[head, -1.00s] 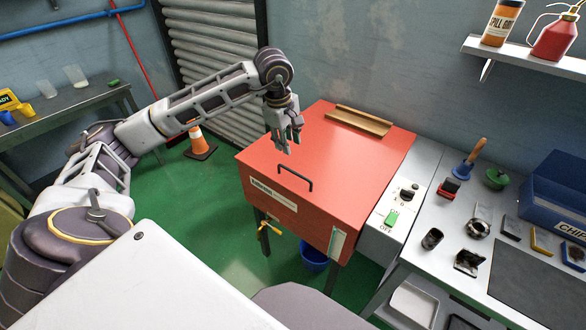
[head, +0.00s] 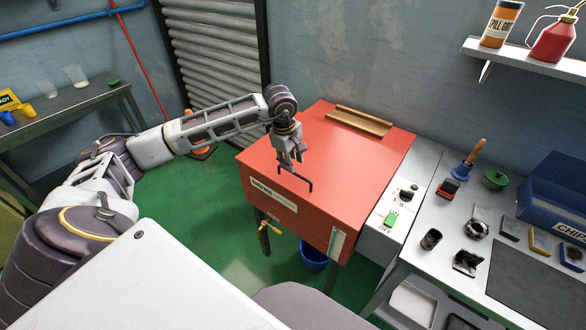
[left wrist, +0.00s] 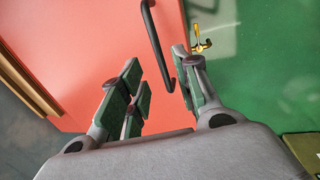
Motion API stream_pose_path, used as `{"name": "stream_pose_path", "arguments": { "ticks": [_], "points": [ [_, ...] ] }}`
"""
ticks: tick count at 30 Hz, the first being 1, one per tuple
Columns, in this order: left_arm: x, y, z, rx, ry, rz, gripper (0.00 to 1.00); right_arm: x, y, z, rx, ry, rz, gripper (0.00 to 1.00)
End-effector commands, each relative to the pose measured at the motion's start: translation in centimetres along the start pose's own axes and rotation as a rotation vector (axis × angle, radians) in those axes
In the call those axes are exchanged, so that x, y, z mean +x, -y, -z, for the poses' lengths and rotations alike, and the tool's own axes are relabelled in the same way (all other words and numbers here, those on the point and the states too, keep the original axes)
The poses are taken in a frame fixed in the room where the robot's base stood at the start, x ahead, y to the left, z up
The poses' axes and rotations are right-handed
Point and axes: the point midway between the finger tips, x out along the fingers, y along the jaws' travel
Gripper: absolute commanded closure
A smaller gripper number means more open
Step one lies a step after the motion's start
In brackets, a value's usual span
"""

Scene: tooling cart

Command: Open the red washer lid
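The red washer lid (head: 345,150) is shut flat on top of the red washer. Its black bar handle (head: 310,184) stands near the front edge of the lid. My left gripper (head: 291,164) is above the lid just behind the handle, pointing down. In the left wrist view the left gripper (left wrist: 160,95) is open, with the handle (left wrist: 157,45) showing between its fingers and nearer the right finger. I cannot tell whether a finger touches the handle. My right gripper is not in view.
A wooden strip (head: 359,121) lies at the back of the lid. A control panel with a green switch (head: 391,219) adjoins on the right, then a bench with small parts and a blue chip bin (head: 552,197). A yellow valve (head: 270,229) sticks out below the front.

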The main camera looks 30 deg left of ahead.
Motion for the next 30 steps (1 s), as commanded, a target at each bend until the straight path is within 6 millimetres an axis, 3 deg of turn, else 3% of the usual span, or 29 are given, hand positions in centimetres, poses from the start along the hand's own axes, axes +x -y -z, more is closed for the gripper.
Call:
{"name": "stream_pose_path", "arguments": {
  "ticks": [12,25,30],
  "points": [
    [4.7,0.0,0.0,-0.001,0.000,0.002,0.68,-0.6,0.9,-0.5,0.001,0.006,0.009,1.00],
    [5.4,0.0,0.0,-0.001,0.000,0.001,0.68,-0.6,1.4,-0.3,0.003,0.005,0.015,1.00],
    [5.3,0.0,0.0,-0.001,0.000,0.001,0.87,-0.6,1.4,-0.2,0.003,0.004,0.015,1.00]
  ]
}}
